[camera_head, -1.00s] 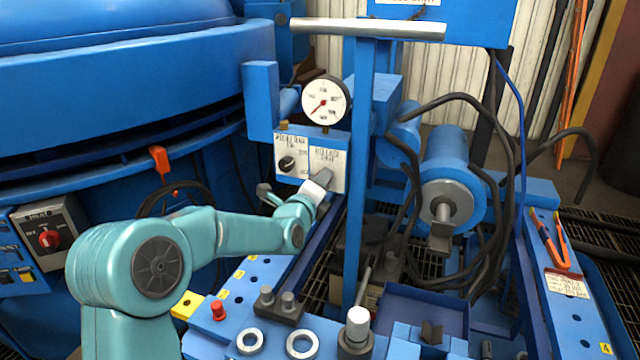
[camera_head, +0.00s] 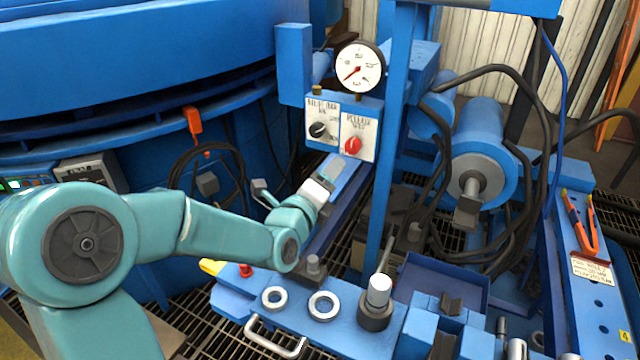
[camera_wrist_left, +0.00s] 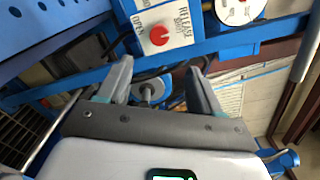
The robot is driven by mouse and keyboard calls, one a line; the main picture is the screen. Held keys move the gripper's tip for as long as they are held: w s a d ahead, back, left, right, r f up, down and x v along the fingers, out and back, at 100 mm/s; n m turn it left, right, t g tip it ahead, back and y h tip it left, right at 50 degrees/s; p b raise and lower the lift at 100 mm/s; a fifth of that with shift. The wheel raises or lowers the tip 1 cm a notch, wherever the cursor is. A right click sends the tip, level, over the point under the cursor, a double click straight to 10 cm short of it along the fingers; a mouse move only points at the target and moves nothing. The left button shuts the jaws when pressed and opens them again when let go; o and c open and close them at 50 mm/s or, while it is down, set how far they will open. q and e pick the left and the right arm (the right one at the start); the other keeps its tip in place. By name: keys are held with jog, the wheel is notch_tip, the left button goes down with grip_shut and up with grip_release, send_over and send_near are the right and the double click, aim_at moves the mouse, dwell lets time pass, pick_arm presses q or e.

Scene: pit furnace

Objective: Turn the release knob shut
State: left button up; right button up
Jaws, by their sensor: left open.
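The red release knob (camera_head: 353,146) is on a white plate labelled RELEASE, on the blue panel below the round gauge. It also shows in the left wrist view (camera_wrist_left: 159,35), just beyond the fingertips; I cannot tell its exact setting. My left gripper (camera_head: 340,172) is just below and in front of the knob, apart from it. In the left wrist view my left gripper (camera_wrist_left: 158,72) has its two fingers spread with nothing between them. My right gripper is in neither view.
A black knob (camera_head: 318,130) sits on the neighbouring plate, left of the release knob. The gauge (camera_head: 358,64) is above. A blue upright post (camera_head: 384,170) stands close on the right. Black hoses and a blue cylinder (camera_head: 482,150) lie farther right.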

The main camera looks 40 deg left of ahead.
pick_arm(q)
jog(key=v, duration=0.3)
jog(key=shift+s+d, duration=0.1)
jog(key=shift+s, duration=0.2)
dwell(0.4)
